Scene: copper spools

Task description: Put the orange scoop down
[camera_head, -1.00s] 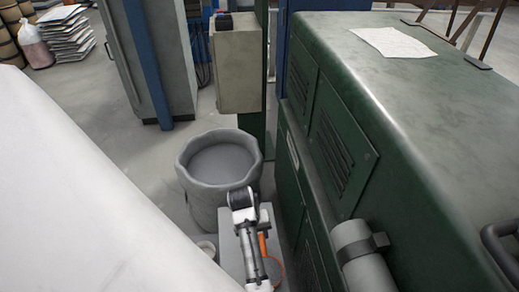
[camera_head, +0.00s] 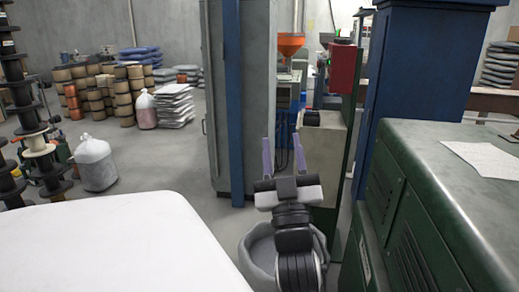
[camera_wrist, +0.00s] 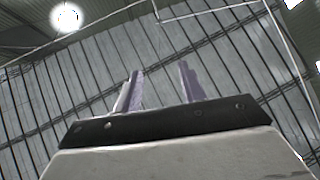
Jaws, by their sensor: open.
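My gripper (camera_head: 282,150) points upward in the head view, with its two pale purple fingers spread apart and nothing between them. In the wrist view my gripper (camera_wrist: 157,88) also shows empty and apart, against the ceiling. The orange scoop is not in either current view. The small light surface where orange showed a second ago, beside the grey tub, is out of the frame or hidden behind my arm.
The grey tub (camera_head: 257,262) stands low behind my arm. A green machine (camera_head: 440,215) is close on the right. A large white surface (camera_head: 120,245) fills the lower left. A grey cabinet (camera_head: 219,100) and blue post (camera_head: 234,100) stand ahead. Open floor lies left.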

